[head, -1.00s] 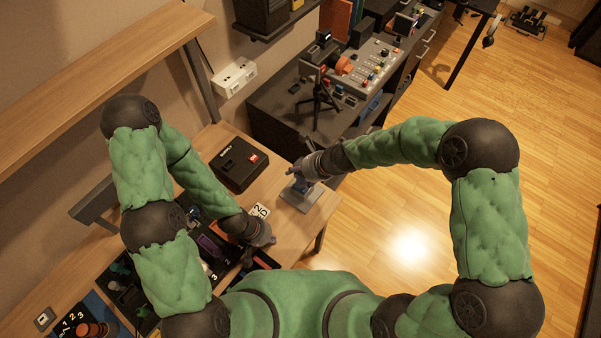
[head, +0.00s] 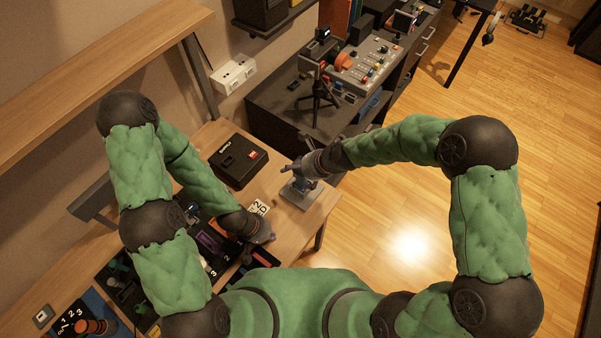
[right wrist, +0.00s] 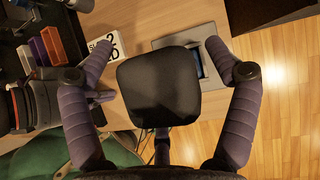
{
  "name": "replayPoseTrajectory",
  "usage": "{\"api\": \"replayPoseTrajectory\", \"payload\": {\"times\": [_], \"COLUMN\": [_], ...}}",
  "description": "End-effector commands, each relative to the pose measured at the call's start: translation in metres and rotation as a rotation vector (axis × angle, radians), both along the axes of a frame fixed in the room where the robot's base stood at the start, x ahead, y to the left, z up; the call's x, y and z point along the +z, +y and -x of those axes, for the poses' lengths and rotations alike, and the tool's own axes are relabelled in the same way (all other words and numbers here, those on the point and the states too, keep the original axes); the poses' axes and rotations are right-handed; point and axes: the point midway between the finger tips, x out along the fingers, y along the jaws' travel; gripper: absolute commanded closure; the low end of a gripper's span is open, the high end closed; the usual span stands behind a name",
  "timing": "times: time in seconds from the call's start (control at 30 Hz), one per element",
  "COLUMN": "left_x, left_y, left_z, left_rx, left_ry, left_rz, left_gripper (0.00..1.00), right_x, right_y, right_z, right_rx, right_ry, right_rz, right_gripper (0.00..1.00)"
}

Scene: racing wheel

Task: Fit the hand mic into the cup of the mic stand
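My right gripper (head: 297,165) is at the mic stand, whose grey base plate (head: 322,197) lies at the table's right end. In the right wrist view the plate (right wrist: 165,42) shows beyond the fingers, with a small blue-dark part on it. A black rounded block, apparently the hand mic (right wrist: 158,88), fills the middle between the spread fingers of my right gripper (right wrist: 160,50). It hides the cup and much of the stand. Contact between block and fingers is unclear. My left gripper (head: 265,236) is low over the table by the black trays; its fingers are too small to read.
A white number card (head: 260,207) lies left of the plate. A tripod (head: 318,90) and control panel (head: 368,65) stand on a dark cabinet beyond.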

Motion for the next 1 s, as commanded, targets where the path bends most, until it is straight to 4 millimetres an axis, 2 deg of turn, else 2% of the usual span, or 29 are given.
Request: {"api": "replayPoseTrajectory", "payload": {"times": [0.03,0.37,1.0], "left_x": [-0.023,-0.031,-0.032], "left_y": [-0.001,-0.002,-0.002], "left_z": [0.007,0.01,0.009], "left_rx": [0.015,0.025,0.026], "left_ry": [0.031,0.05,0.055], "left_rz": [0.001,0.003,0.003], "left_gripper": [1.0,1.0,1.0], "right_x": [-0.009,-0.004,0.059], "right_y": [0.0,-0.003,-0.041], "right_z": [0.0,0.001,0.029], "right_rx": [0.0,0.0,-0.001], "right_ry": [0.0,-0.002,-0.013], "right_rz": [0.0,0.0,-0.004], "right_gripper": [0.12,0.12,0.12]}}
